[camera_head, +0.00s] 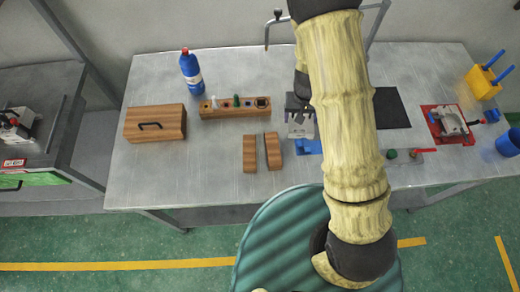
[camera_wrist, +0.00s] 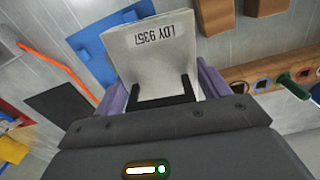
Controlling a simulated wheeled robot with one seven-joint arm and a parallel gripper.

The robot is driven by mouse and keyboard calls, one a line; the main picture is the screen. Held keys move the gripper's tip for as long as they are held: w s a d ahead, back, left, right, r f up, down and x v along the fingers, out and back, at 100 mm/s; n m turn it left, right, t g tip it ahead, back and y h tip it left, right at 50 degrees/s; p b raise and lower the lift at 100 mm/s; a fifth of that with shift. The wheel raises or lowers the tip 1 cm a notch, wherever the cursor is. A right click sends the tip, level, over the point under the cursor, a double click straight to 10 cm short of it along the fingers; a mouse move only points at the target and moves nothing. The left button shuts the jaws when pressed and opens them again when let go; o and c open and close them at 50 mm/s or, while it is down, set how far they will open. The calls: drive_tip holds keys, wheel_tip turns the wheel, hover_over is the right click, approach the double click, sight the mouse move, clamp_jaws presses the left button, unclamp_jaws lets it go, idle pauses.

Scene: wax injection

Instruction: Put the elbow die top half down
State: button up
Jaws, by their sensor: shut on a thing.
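The elbow die top half (camera_wrist: 160,52) is a light grey block marked "LDY 9357" in the wrist view. My gripper (camera_wrist: 163,88) is shut on it, with a purple finger on each side. In the head view the grey block (camera_head: 300,130) shows below my gripper (camera_head: 299,112), partly hidden by my arm. A blue mat (camera_head: 307,147) lies just in front of the block. It also shows behind the block in the wrist view (camera_wrist: 95,55). Whether the block touches the table is unclear.
A wooden rack (camera_head: 235,113) with pegs and two wooden blocks (camera_head: 250,155) stand left of my gripper. A black mat (camera_head: 391,108) and a red mat (camera_head: 466,137) bearing a grey die part (camera_head: 452,122) lie right. A wooden box (camera_head: 155,123) and blue bottle (camera_head: 191,74) stand farther left.

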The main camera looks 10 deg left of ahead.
drive_tip(key=s+a+r+n, duration=0.1)
drive_tip(key=s+a+r, duration=0.6)
drive_tip(key=s+a, duration=0.2)
drive_tip(key=a, duration=0.2)
drive_tip(key=shift+s+a+b, duration=0.35)
drive_tip(key=shift+b, duration=0.05)
wheel_tip(320, 180, down, 6)
drive_tip(key=shift+f+b, duration=0.15)
drive_tip(key=shift+b, duration=0.15)
